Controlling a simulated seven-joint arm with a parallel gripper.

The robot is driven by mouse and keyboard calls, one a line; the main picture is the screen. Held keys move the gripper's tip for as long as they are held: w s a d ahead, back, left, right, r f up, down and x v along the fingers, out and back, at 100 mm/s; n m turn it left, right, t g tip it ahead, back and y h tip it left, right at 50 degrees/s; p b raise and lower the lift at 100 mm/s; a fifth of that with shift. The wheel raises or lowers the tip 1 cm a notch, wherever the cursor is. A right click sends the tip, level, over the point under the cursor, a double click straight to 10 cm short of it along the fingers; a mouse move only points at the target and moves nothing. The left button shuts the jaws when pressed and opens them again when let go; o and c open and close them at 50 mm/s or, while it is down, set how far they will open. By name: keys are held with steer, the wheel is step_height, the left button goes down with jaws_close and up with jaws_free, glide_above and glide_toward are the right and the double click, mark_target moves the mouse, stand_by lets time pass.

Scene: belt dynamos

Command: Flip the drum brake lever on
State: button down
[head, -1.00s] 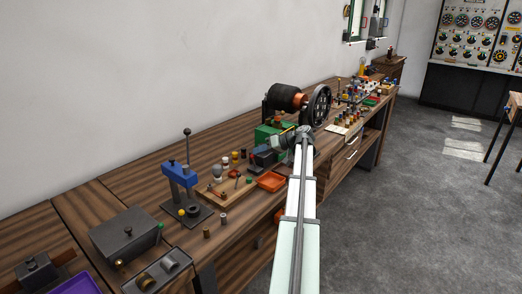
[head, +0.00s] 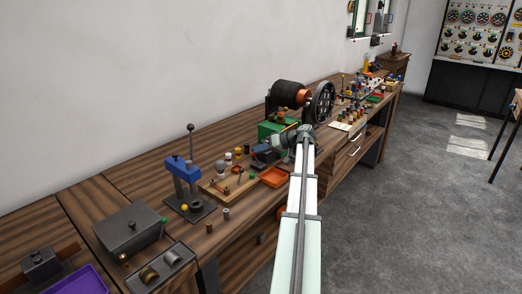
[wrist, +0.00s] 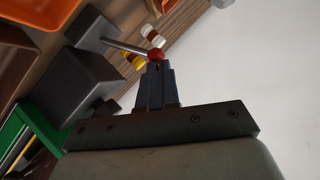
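A lever with a red ball knob (wrist: 155,55) on a thin metal rod (wrist: 126,47) stands out from a dark grey block (wrist: 88,27) in the wrist view. My gripper (wrist: 157,68) has its two dark fingers close together, with the tips right at the knob. I cannot tell whether they touch it. In the head view my gripper (head: 277,141) is over the bench beside the dark block (head: 262,156); the knob is not clear there. The dynamo with its black drum (head: 288,94) and spoked wheel (head: 320,101) stands behind the arm.
A green housing (head: 272,129) sits under the drum. An orange tray (head: 274,177) lies at the bench's front edge, beside a wooden board (head: 225,189) with small parts. A blue press (head: 183,171) stands to the left. Open floor (head: 405,215) lies right.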

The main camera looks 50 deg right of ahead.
steer(key=shift+w+d+f, duration=0.2)
steer(key=shift+d+f, duration=0.05)
steer(key=shift+d, duration=0.2)
steer(key=shift+d+r, duration=0.25)
steer(key=shift+r, duration=0.15)
steer(key=a+r+v, duration=0.1)
steer(key=r+v, duration=0.1)
steer(key=v, duration=1)
steer(key=shift+r, duration=0.3)
steer(key=shift+w+d+r, duration=0.1)
